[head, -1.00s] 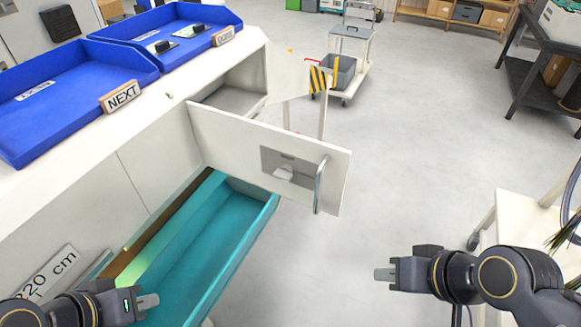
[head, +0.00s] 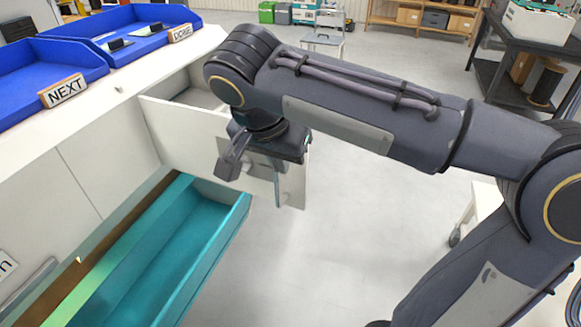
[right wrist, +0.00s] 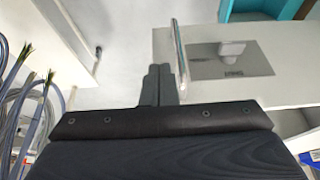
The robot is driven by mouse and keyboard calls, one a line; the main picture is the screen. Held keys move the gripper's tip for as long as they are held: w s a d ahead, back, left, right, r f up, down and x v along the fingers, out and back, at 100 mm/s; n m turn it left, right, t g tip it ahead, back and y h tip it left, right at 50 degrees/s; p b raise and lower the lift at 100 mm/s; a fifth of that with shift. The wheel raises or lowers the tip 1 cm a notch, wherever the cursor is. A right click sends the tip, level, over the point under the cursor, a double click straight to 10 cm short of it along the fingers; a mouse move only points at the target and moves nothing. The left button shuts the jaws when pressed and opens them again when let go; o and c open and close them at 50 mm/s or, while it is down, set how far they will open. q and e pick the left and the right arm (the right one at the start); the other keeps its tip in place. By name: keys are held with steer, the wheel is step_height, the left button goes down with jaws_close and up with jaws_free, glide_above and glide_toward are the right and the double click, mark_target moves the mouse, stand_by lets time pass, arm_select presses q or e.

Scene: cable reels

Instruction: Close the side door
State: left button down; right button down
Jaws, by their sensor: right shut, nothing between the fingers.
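The side door (head: 180,140) is a white panel standing open, swung out from the white cabinet. It has a grey recessed plate and an upright metal handle (head: 277,190) near its free edge. My right arm reaches across from the right, and my right gripper (head: 285,155) is at the door's free end, partly covering plate and handle. In the right wrist view the shut, empty fingers (right wrist: 160,86) lie just beside the handle (right wrist: 180,55), overlapping the door's edge. I cannot tell whether they touch. The plate (right wrist: 232,60) shows too. My left gripper is out of view.
An open teal drawer (head: 228,222) juts out below the door. Blue trays (head: 130,28) stand on the cabinet top. Grey floor right of the door is open, with a trolley (head: 322,40) beyond. A dark table (head: 535,50) stands far right. Cables (right wrist: 25,115) hang in the wrist view.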

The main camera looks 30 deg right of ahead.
mark_target(292, 168)
steer(key=w+d+f, duration=0.1)
steer(key=f, duration=0.1)
steer(key=w+d+f, duration=0.1)
steer(key=d+f, duration=0.1)
steer(key=w+d+f, duration=0.1)
steer(key=f, duration=0.1)
steer(key=shift+w+d, duration=0.15)
steer(key=shift+w, duration=0.05)
steer(key=shift+w+d+f+p, duration=0.1)
steer(key=shift+w+d+p, duration=0.2)
steer(key=shift+w+d, duration=0.1)
steer(key=shift+d, duration=0.1)
